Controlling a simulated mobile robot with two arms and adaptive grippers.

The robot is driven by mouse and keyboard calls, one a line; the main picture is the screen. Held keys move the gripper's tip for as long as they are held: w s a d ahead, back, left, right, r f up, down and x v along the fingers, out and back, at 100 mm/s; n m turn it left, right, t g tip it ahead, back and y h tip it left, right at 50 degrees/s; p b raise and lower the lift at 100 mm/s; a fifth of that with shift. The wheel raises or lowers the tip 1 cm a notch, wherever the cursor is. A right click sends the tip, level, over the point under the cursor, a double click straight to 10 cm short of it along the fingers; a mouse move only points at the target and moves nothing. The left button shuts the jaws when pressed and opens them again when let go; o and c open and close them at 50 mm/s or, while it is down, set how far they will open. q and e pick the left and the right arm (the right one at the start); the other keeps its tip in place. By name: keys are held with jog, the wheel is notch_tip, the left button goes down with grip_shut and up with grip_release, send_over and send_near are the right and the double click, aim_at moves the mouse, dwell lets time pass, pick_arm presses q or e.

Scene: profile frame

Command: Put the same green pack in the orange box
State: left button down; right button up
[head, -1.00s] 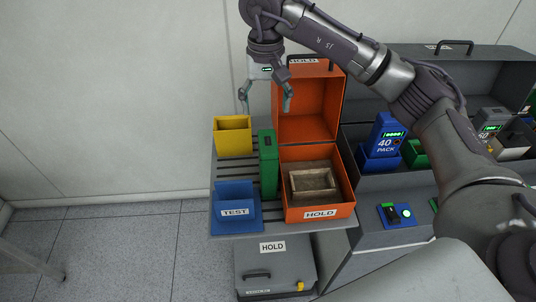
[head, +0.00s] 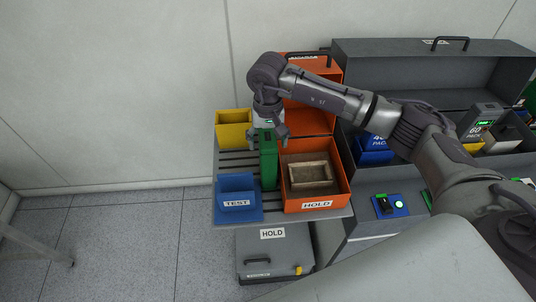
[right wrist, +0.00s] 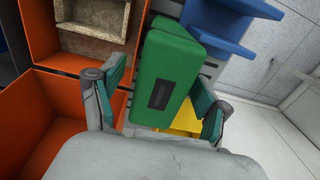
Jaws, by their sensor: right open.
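The green pack (head: 268,160) stands upright on the slatted shelf, between the blue TEST bin and the orange box. My right gripper (head: 268,139) is above and around the top of the green pack. In the right wrist view the open fingers of my right gripper (right wrist: 160,100) stand on either side of the green pack (right wrist: 167,75), with gaps visible. The orange box wall (right wrist: 98,75) is at the left there. My left gripper is in neither view.
A yellow bin (head: 233,135) stands at the back left of the shelf and a blue TEST bin (head: 238,204) at the front left. A grey case with blue packs (head: 375,150) is to the right. A grey HOLD case (head: 273,262) is below.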

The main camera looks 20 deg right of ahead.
jog(key=shift+f, duration=0.35)
jog(key=shift+r, duration=0.1)
grip_shut()
jog(key=shift+w, duration=0.1)
